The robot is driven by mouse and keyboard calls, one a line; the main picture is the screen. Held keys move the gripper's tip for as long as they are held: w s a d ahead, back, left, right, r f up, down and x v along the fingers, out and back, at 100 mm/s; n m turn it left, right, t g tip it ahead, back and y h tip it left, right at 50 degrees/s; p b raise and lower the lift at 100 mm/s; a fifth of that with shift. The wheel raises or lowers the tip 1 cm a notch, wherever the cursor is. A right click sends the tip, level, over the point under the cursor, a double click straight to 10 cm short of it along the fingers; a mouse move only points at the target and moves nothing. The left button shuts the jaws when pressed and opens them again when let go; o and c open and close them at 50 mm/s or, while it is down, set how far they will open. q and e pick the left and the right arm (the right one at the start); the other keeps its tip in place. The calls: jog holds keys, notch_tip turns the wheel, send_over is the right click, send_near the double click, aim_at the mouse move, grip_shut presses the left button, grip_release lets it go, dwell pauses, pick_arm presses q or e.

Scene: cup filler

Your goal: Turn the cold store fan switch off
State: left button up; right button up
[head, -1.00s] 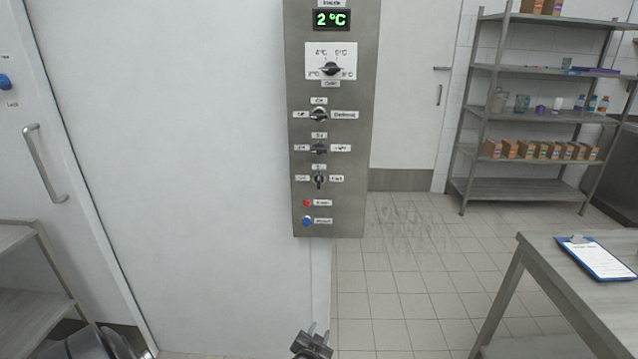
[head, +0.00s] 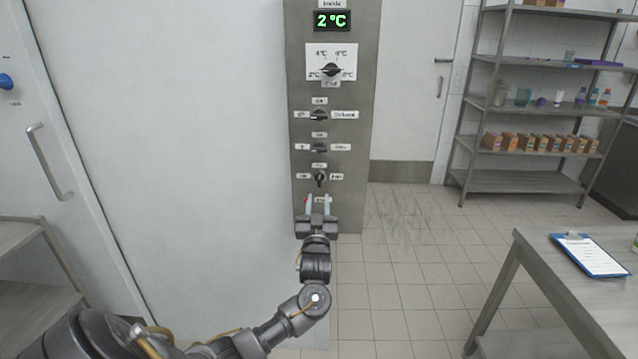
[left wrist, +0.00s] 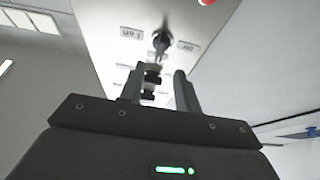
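A grey steel control panel (head: 354,200) on the wall carries three black rotary switches below a temperature dial. The upper switch (head: 319,115) and middle switch (head: 319,147) stand above the lowest switch (head: 320,178), whose handle looks about upright. My left gripper (head: 318,204) is open and empty in front of the panel, just below the lowest switch, covering the buttons there. In the left wrist view the lowest switch (left wrist: 161,40) shows beyond the open fingers (left wrist: 158,88), apart from them. My right gripper is out of view.
The temperature dial (head: 331,69) and a green 2 °C display (head: 332,20) are higher on the panel. A white wall lies left of it. A table with a clipboard (head: 590,255) stands at right, shelving (head: 520,180) behind. Floor between is clear.

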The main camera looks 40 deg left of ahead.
aim_at(319, 181)
pick_arm(q)
jog(key=p+x, duration=0.1)
jog(key=x, duration=0.5)
jog(key=shift+w+a+r, duration=0.1)
jog(key=shift+w+a, duration=0.15)
jog(key=shift+w, duration=0.1)
grip_shut()
